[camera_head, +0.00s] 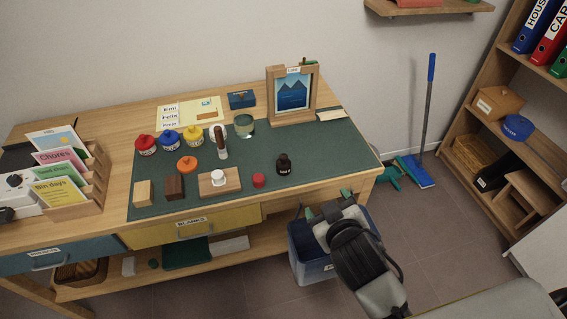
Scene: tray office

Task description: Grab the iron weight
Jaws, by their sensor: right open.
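A small dark, knobbed object (283,166) with a pale label stands upright near the right front of the green mat (330,150); it looks like the iron weight. My right gripper (328,204) is open, its green-tipped fingers spread and empty. It is in front of the desk's right front edge, below and to the right of the weight in the picture, apart from it. My left gripper does not show.
A red cap (258,180), a wooden board with a white knob (205,189) and a dark block (174,187) stand left of the weight. A picture frame (271,98) stands behind. A blue bin (297,258) is beneath my right gripper.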

